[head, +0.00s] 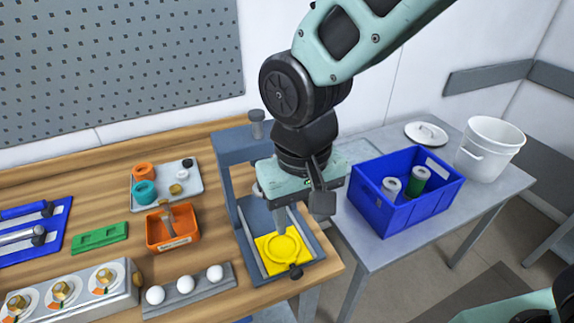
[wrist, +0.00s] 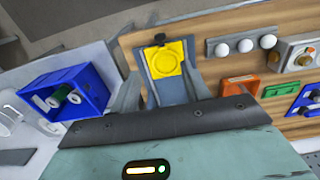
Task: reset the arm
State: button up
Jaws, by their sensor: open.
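My gripper (head: 300,215) hangs from my teal arm above the grey-blue press-like fixture at the right end of the wooden bench. In the head view a finger points down just above the yellow plate (head: 281,256), which has a round raised ring and lies in the fixture (head: 314,245). The wrist view also shows the yellow plate (wrist: 166,60) in its fixture, with two grey fingers spread apart on either side. The gripper is open and nothing shows between the fingers.
A blue crate (head: 383,219) holding two cylinders stands on the grey side table (head: 370,248), near a white bucket (head: 487,150) and a lid (head: 427,134). On the bench are an orange bin (head: 163,243), a grey tray (head: 143,201), a green block (head: 99,236) and a strip with white balls (head: 187,291).

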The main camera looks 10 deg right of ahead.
jog(key=s+d+r+n, duration=0.1)
jog(key=s+d+n, duration=0.3)
jog(key=s+d, duration=0.3)
jog(key=shift+s+d+r+n+y, duration=0.3)
jog(key=shift+s+r, duration=0.1)
jog(key=shift+s, duration=0.55)
